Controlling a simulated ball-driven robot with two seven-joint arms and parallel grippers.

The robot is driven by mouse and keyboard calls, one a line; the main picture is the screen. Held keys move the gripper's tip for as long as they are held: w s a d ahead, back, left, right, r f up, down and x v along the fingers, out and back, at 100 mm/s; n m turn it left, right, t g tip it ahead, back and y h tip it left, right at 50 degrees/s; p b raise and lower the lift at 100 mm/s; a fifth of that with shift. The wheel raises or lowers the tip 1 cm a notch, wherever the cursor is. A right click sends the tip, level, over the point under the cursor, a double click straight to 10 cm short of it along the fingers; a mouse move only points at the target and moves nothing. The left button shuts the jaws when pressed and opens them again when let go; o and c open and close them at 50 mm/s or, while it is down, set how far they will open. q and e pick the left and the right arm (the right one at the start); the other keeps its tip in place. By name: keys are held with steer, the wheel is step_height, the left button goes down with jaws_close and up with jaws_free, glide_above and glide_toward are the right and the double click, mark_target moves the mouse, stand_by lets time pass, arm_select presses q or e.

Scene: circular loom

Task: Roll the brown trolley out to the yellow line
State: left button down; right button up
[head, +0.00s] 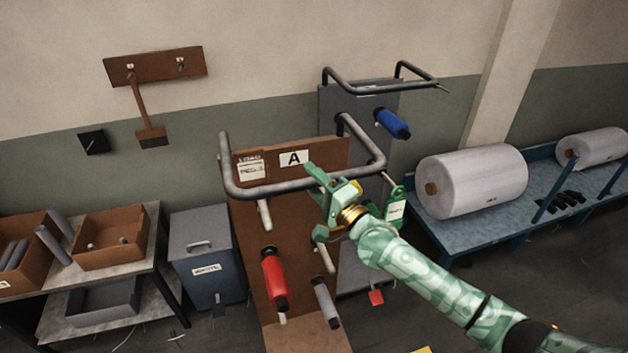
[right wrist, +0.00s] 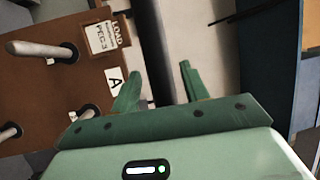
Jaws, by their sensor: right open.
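The brown trolley (head: 250,215) stands upright in the middle of the head view, with an A label, pegs, a red spool (head: 273,278) and a grey spool (head: 325,302). Its grey handle bar (head: 255,190) sticks out in front of the panel near the top. My right gripper (head: 322,192) is open at the bar's right half. In the right wrist view the dark bar (right wrist: 150,45) runs up between my two spread fingers (right wrist: 157,88); I cannot tell whether they touch it. A bit of yellow (head: 421,350), perhaps the line, shows at the bottom edge. My left gripper is out of view.
A grey trolley (head: 350,100) with a blue spool stands behind, to the right. A blue bench (head: 470,228) with large white rolls is at right. A grey lidded bin (head: 205,245) and a table (head: 80,275) with brown boxes are at left. Dark floor shows at bottom right.

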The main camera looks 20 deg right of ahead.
steer(key=shift+v, duration=0.95)
arm_select(q)
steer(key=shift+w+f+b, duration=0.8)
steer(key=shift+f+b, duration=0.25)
steer(key=shift+b, duration=0.05)
arm_select(e)
steer(key=v, duration=1.4)
steer(key=shift+s, duration=0.2)
steer(key=shift+d+f, duration=0.1)
steer(key=shift+f, duration=0.05)
